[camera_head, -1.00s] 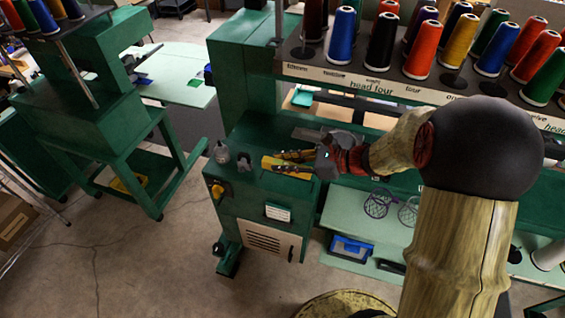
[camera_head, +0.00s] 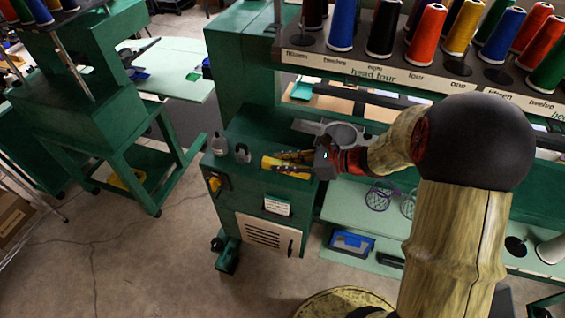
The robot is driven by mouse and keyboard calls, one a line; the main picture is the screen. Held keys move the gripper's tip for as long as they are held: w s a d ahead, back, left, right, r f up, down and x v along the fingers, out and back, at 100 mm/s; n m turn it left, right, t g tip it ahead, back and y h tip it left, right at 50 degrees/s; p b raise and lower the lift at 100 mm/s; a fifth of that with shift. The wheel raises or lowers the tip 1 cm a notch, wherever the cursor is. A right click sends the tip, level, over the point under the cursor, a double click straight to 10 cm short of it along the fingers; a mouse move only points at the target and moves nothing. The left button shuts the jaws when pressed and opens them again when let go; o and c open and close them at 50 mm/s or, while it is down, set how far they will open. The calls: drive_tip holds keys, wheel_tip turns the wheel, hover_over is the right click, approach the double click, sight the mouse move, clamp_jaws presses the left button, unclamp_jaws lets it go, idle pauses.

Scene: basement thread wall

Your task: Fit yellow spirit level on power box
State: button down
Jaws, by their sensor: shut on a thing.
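The yellow spirit level (camera_head: 272,163) lies at the front edge of the green power box's top. My gripper (camera_head: 290,161) reaches in from the right and is shut on it, its fingers covering much of it. I cannot tell whether the level rests on the top or is held just above it. The power box (camera_head: 230,213) has a yellow switch, a white label and a vented pale panel on its front.
A small grey bottle (camera_head: 219,145) and a dark grey clamp-like piece (camera_head: 242,153) stand left of the level. Thread cones (camera_head: 382,35) line the rack above. A pale green shelf (camera_head: 345,205) with a blue case (camera_head: 352,243) lies at right.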

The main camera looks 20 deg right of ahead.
drive_tip(key=shift+f, duration=0.3)
idle(0.4)
drive_tip(key=c, duration=1.6)
unclamp_jaws()
drive_tip(key=shift+c, duration=0.2)
drive_tip(key=shift+o, duration=0.3)
